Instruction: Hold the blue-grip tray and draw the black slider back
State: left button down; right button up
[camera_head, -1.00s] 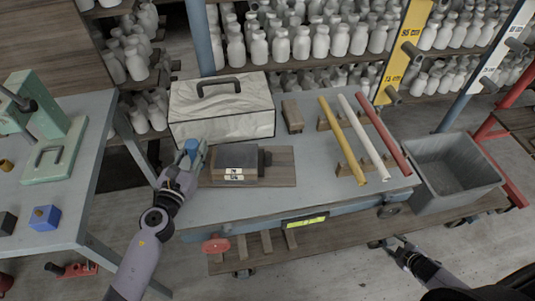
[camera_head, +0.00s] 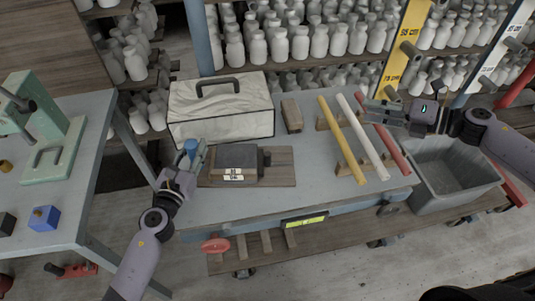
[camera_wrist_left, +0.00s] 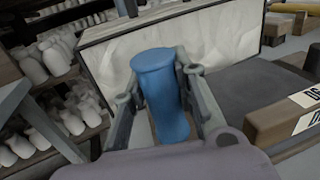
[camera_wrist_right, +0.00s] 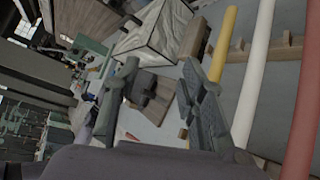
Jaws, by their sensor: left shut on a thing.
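The tray is a dark grey box (camera_head: 238,158) with white labels on its front, lying on a wooden board (camera_head: 282,171). Its upright blue grip (camera_head: 191,147) stands at the left end and shows large in the left wrist view (camera_wrist_left: 163,90). My left gripper (camera_head: 194,156) is shut around the blue grip, one finger on each side. The black slider (camera_head: 266,158) is a small dark piece at the tray's right end; it shows small in the right wrist view (camera_wrist_right: 145,92). My right gripper (camera_head: 370,113) is open and empty above the rods, well right of the slider.
Yellow (camera_head: 342,138), white (camera_head: 362,136) and red (camera_head: 385,135) rods lie on wooden rests between my right gripper and the tray. A covered box with a black handle (camera_head: 222,107) stands behind the tray. A grey bin (camera_head: 450,178) is at the right. Shelves of white bottles are behind.

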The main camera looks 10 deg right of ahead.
jog(key=s+a+n+g+y, duration=0.1)
jog(key=s+a+n+g, duration=0.1)
jog(key=a+n, duration=0.5)
jog(key=n+h, duration=0.1)
jog(key=n, duration=0.6)
send_near(268, 154)
jog(key=x, duration=1)
jog(key=shift+w+a+f, duration=0.1)
jog(key=shift+f, duration=0.3)
jog(key=shift+c, duration=0.6)
grip_shut()
